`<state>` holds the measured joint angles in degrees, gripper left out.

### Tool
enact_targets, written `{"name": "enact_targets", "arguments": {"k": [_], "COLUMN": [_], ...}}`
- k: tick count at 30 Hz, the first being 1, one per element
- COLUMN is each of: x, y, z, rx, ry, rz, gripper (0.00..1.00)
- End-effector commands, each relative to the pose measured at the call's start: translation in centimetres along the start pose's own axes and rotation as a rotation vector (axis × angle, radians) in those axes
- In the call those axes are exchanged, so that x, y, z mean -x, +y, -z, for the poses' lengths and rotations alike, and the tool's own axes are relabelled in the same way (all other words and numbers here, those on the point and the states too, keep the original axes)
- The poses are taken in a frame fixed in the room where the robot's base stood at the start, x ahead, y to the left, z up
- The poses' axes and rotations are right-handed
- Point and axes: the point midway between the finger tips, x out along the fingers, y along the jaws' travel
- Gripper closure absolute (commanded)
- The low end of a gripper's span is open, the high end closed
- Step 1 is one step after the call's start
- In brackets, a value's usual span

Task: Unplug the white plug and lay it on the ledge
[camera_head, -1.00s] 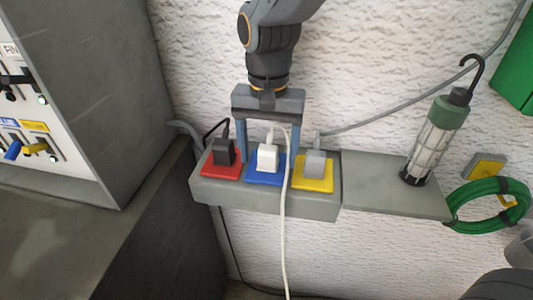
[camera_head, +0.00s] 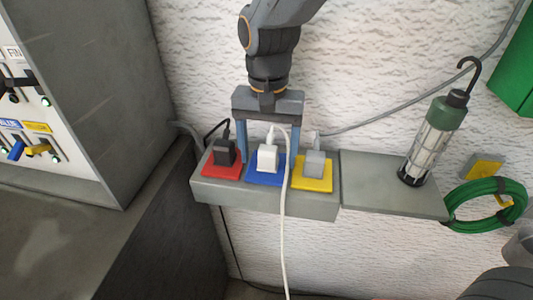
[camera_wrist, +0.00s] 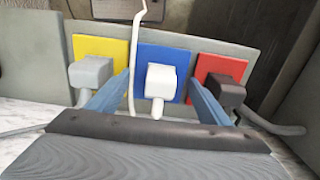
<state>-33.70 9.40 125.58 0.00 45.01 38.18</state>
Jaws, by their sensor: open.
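The white plug (camera_head: 267,159) sits in the socket on the blue plate (camera_head: 256,176), in the middle of a grey socket box (camera_head: 265,201). It also shows in the wrist view (camera_wrist: 160,83) between my fingers. Its white cord (camera_head: 284,230) hangs down over the front of the box. My gripper (camera_head: 269,150) is open, its blue fingers on either side of the white plug and apart from it. In the wrist view my gripper (camera_wrist: 160,98) has a gap to the plug on both sides. The ledge (camera_head: 390,187) is the flat grey shelf right of the box.
A black plug (camera_head: 224,152) on a red plate is left of the white plug, and a grey plug (camera_head: 315,163) on a yellow plate is right. A caged lamp (camera_head: 432,140) stands on the ledge's right part. The ledge's left part is clear. A green cable coil (camera_head: 487,206) hangs beyond.

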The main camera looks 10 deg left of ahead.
Motion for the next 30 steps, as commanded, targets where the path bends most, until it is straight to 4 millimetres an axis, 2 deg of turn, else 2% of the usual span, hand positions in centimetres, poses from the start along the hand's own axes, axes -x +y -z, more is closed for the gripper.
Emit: {"name": "enact_targets", "arguments": {"k": [21, 30], "x": [-0.01, 0.0], "y": [0.01, 0.01], "z": [-0.01, 0.0], "rx": [0.0, 0.0], "ry": [0.0, 0.0], "rz": [0.0, 0.0], "gripper": [0.28, 0.78]}}
